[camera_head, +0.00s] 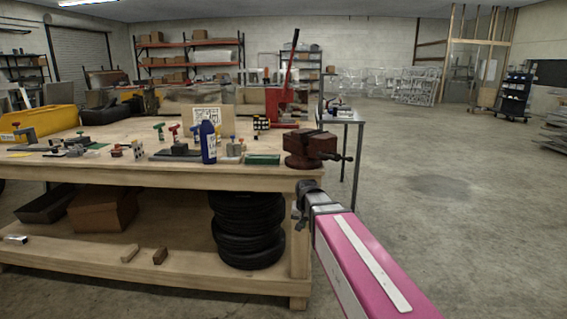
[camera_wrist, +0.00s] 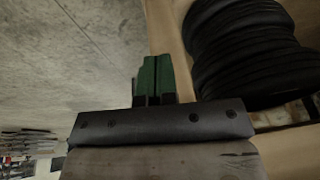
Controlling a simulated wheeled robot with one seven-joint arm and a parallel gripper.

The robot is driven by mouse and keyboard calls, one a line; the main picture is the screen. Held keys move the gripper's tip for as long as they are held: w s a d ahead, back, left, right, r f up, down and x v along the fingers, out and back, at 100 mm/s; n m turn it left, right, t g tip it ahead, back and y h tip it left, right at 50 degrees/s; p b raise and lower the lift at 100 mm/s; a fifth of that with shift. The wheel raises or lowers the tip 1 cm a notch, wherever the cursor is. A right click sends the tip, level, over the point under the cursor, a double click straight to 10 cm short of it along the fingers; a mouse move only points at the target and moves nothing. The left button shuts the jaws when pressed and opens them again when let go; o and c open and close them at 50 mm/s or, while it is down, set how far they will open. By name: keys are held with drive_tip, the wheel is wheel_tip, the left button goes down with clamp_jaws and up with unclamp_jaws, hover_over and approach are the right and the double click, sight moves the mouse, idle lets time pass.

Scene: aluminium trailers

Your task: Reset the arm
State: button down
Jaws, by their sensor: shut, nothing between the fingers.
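My arm shows in the head view as a pink link reaching in from the bottom right. My gripper (camera_head: 301,205) is at its far end, beside the right front corner of the wooden workbench (camera_head: 150,176), just below the top's level. In the wrist view my gripper (camera_wrist: 157,60) shows two green fingers pressed together with nothing between them. The wrist picture is turned on its side, with the bench leg and tyres at its right and the concrete floor at its left.
A red-brown vise (camera_head: 312,148) is fixed on the bench corner just above my gripper. Stacked tyres (camera_head: 246,228) stand on the lower shelf; they also show in the wrist view (camera_wrist: 240,45). A blue bottle (camera_head: 208,142) and several tools stand on top. Open floor (camera_head: 450,200) lies right.

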drive_tip(key=s+d+f+n+g, duration=0.1)
drive_tip(key=s+d+f+g, duration=0.2)
drive_tip(key=s+d+f, duration=0.8)
drive_tip(key=s+f, duration=0.2)
drive_tip(key=s, duration=0.2)
drive_tip(key=shift+s+d+f+h, duration=0.25)
drive_tip(key=shift+s+f+h, duration=0.05)
drive_tip(key=shift+s+f, duration=0.1)
